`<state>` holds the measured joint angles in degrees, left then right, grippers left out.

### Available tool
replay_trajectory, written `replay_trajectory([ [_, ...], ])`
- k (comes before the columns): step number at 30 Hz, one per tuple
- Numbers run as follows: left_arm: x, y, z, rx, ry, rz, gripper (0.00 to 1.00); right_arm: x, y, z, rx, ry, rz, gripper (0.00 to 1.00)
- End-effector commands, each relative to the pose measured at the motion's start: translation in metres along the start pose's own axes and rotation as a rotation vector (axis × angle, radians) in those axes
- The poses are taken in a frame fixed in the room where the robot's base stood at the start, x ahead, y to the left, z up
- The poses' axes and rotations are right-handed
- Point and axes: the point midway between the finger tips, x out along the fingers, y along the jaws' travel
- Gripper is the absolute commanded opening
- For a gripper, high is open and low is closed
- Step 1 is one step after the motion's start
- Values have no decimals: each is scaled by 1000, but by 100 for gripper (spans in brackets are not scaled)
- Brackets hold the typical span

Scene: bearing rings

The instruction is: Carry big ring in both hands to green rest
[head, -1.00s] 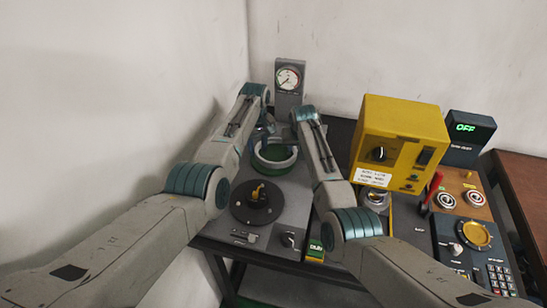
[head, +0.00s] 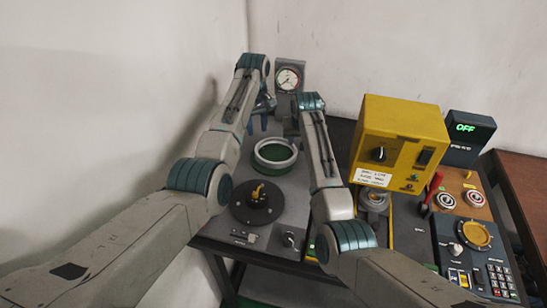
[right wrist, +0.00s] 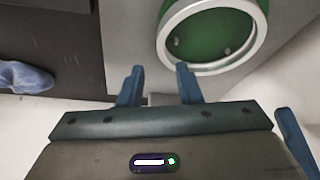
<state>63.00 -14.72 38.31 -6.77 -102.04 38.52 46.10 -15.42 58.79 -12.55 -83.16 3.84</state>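The big ring (head: 257,158), a pale metal ring, lies flat on the green rest (head: 276,154) on the grey bench plate. In the right wrist view the ring (right wrist: 166,48) surrounds the green surface (right wrist: 212,30). My left gripper (head: 259,122) is above and behind the ring, apart from it; its blue fingers look spread and empty. My right gripper (right wrist: 158,83) is open, with nothing between its fingers, and is clear of the ring's edge. In the head view it is partly hidden by its own arm.
A dark round fixture with a yellow part (head: 257,194) stands in front of the ring. A gauge (head: 288,78) stands behind. A yellow box (head: 399,140) and a control panel with an OFF display (head: 466,128) are to the right. A wall is close on the left.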

Motion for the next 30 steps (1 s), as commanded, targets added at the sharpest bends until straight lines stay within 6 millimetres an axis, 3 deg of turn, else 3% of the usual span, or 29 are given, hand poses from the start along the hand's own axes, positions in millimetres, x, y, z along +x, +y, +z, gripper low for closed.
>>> replay_trajectory([
  [3,0,0,0,0,0,0,32,-24,0,0,0,3,-1,31],
  [10,0,0,0,0,0,0,32,-53,0,0,0,1,-1,31],
  [27,0,0,0,0,0,0,32,-58,0,0,0,-1,0,31],
  [30,-8,0,0,0,1,0,32,-66,0,-3,0,0,0,31],
])
